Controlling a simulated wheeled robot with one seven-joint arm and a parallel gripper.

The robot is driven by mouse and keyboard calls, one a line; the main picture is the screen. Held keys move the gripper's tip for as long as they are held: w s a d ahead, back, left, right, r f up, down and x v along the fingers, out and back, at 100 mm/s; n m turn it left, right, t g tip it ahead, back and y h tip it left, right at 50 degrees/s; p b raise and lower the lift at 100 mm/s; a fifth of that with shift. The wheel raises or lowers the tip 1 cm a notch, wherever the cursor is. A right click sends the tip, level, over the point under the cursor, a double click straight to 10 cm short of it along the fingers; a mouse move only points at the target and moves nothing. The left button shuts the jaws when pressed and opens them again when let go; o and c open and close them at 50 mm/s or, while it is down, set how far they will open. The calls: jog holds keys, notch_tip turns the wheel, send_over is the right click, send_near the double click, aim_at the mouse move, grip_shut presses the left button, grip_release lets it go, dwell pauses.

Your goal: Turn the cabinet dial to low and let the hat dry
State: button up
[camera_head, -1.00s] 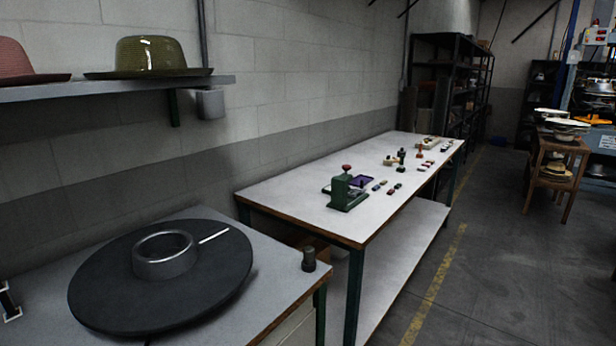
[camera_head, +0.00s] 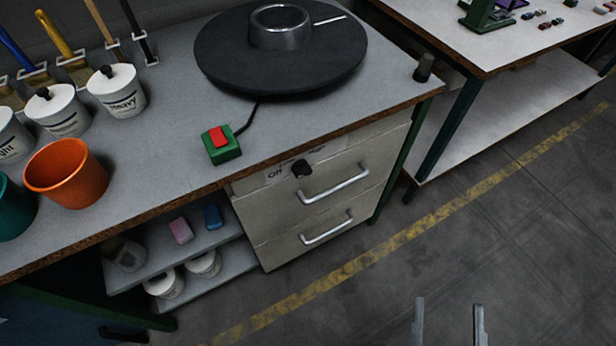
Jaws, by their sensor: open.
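The cabinet (camera_head: 270,206) is a pale two-drawer unit under the workbench, with two silver handles. Its black dial (camera_head: 301,169) sits on the upper front, above the top handle. An "Off" label shows left of the dial; other markings to its upper right are too small to read. My gripper (camera_head: 448,318) shows at the bottom edge, its two grey fingers apart and empty. It is over the floor, to the lower right of the cabinet and well apart from the dial. No hat is in view now.
On the bench (camera_head: 190,175) are a black round plate with a metal ring (camera_head: 280,50), a green box with a red switch (camera_head: 220,142), an orange cup (camera_head: 68,172) and several white jars. Open shelves (camera_head: 190,250) lie left of the cabinet. The floor before it is clear.

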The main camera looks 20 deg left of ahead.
aim_at(306, 173)
jog(key=w+a+f+n+g+y+b, duration=0.1)
jog(key=w+a+n+y+b, duration=0.1)
jog(key=w+a+n+y, duration=0.6)
jog(key=w+a+f+n+g+y+b, duration=0.15)
jog(key=w+a+n, duration=0.45)
jog(key=a+n, duration=0.65)
jog(key=w+a+f+n+g+y, duration=0.1)
jog(key=a+f+n+g, duration=0.2)
jog(key=n, duration=0.5)
jog(key=w+a+f+n+g, duration=0.1)
jog(key=w+f+n+g, duration=0.1)
jog(key=f+n, duration=0.45)
jog(key=shift+n, duration=0.8)
jog(key=shift+r+b+x, duration=0.15)
jog(key=shift+r+x, duration=0.1)
jog(key=shift+x, duration=1)
jog(key=shift+r+b+x, duration=0.15)
jog(key=shift+r+x, duration=0.1)
jog(key=shift+x, duration=1.05)
jog(key=shift+r+b+x, duration=0.15)
jog(key=shift+r+x, duration=0.15)
jog(key=shift+x, duration=0.95)
jog(key=shift+s+a, duration=0.1)
jog(key=shift+s, duration=0.05)
grip_shut()
